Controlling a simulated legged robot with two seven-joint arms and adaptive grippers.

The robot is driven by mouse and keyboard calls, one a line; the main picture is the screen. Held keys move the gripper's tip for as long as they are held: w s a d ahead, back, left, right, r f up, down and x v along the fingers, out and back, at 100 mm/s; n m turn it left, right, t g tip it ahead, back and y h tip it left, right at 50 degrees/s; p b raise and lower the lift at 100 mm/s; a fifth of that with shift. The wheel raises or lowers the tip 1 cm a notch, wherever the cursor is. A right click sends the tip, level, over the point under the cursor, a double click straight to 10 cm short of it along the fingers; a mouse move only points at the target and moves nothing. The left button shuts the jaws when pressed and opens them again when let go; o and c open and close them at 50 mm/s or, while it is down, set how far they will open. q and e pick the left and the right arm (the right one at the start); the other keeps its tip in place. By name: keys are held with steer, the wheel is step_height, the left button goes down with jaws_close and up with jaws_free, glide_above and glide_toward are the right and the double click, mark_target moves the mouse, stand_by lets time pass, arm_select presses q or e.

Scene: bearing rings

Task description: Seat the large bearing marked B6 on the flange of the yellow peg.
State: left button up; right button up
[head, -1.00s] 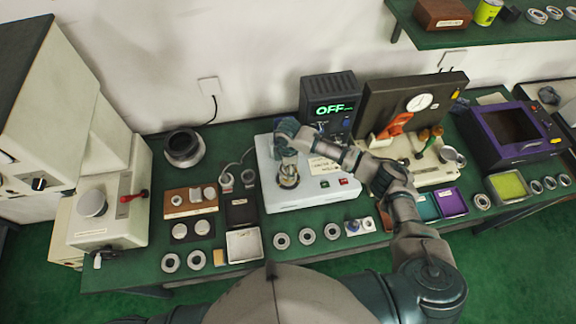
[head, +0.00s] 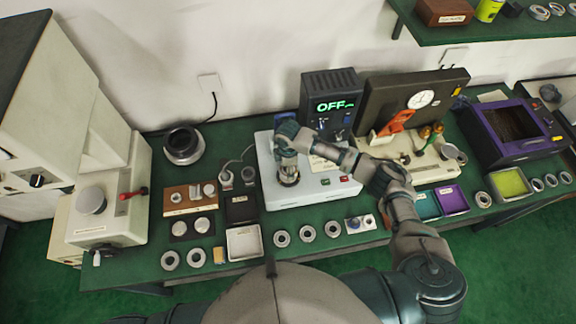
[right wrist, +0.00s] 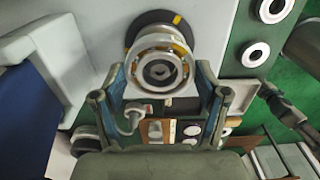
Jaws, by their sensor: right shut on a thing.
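My right gripper (head: 288,160) points down over the white box-shaped device (head: 318,182). In the right wrist view its two blue-grey fingers (right wrist: 161,80) are shut on a large metal bearing (right wrist: 134,60) with yellowish parts between its rings. Grey round parts show inside the bearing's bore. Behind the bearing is a dark disc with a yellow mark (right wrist: 177,19), partly covered. I cannot tell whether the bearing touches it. No B6 mark is readable. I cannot make out a yellow peg; the gripper and bearing cover that spot. My left gripper is not in view.
A dark controller reading OFF (head: 329,104) stands behind the device. Several loose rings (head: 306,233) lie along the bench's front. A dark pot (head: 184,146) and brown block (head: 190,197) are to the left. A gauge stand (head: 413,116) and purple machine (head: 508,135) are to the right.

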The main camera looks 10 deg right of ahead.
steer(key=shift+f, duration=0.65)
steer(key=o, duration=1.5)
step_height(320, 180, up, 8)
steer(key=shift+w+f, duration=0.15)
steer(key=shift+f, duration=0.1)
steer(key=shift+r, duration=0.35)
